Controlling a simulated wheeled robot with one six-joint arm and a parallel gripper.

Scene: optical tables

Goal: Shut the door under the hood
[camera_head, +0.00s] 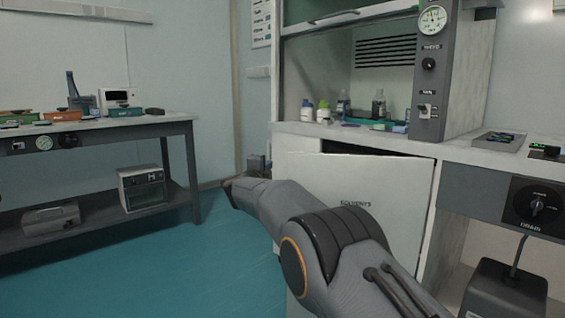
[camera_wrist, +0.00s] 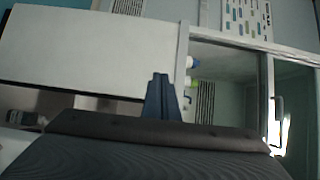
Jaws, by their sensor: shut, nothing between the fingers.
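The white cabinet door (camera_head: 395,200), marked SOLVENTS, is below the fume hood (camera_head: 380,60). It stands open, with a dark gap showing above its top edge under the counter. My arm covers much of its lower left part. My gripper (camera_head: 258,164) is shut and empty at the door's upper left edge; I cannot tell whether it touches. In the wrist view the shut fingers (camera_wrist: 162,92) point into the scene, beside a white panel (camera_wrist: 85,50) that looks like the door.
Bottles (camera_head: 322,110) and a green tray (camera_head: 375,124) sit inside the hood. A side bench (camera_head: 100,124) stands at left, with clear teal floor (camera_head: 190,255) between. A dark drain panel (camera_head: 515,205) and a dark bin-like box (camera_head: 505,290) are at right.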

